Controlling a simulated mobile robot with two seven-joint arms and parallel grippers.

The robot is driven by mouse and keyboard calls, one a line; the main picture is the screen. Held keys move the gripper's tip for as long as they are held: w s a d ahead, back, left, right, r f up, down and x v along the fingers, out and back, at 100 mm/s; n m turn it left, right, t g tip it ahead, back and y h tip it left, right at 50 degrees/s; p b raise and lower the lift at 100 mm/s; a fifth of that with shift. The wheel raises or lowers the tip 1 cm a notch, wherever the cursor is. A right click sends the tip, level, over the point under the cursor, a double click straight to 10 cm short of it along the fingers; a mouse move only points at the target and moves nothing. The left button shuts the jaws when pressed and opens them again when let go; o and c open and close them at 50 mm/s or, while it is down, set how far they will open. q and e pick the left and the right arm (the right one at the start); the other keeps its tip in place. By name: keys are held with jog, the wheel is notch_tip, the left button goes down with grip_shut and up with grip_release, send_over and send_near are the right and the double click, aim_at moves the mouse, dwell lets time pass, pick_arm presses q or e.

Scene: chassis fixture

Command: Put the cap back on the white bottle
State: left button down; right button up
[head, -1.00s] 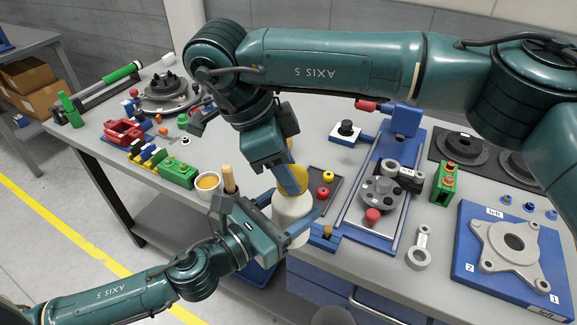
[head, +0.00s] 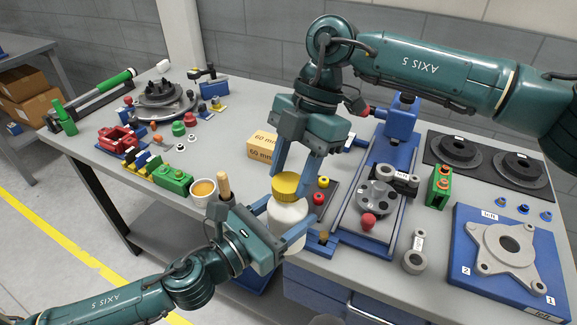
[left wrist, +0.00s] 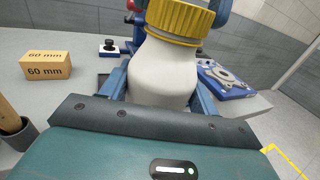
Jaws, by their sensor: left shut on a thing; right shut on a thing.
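The white bottle (head: 287,216) stands upright at the front of the bench. My left gripper (head: 292,209) is shut on its body from the left front; the bottle also shows between the blue fingers in the left wrist view (left wrist: 163,72). The yellow cap (head: 285,185) sits at the bottle's top. My right gripper (head: 294,183) is shut on the cap from above, one finger on each side. In the left wrist view the ribbed cap (left wrist: 180,22) hides the neck and looks slightly tilted. I cannot tell whether its thread is engaged.
A cup with orange contents (head: 203,190) and a wooden-handled tool (head: 224,187) stand left of the bottle. A dark tray with red and yellow knobs (head: 319,198) and a blue fixture (head: 350,240) are close on the right.

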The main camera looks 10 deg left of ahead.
jog(key=m, duration=0.2)
jog(key=m+t+y, duration=0.1)
jog(key=m, duration=0.1)
jog(key=m+t, duration=0.1)
jog(key=m, duration=0.1)
jog(key=shift+s+d, duration=0.2)
jog(key=shift+d, duration=0.05)
jog(key=m+t, duration=0.1)
jog(key=m, duration=0.2)
jog(key=shift+s+m+y, duration=0.15)
jog(key=shift+m+y, duration=0.25)
jog(key=o, duration=1)
jog(key=shift+c, duration=0.2)
jog(key=shift+r, duration=2.25)
jog(key=shift+c, duration=0.4)
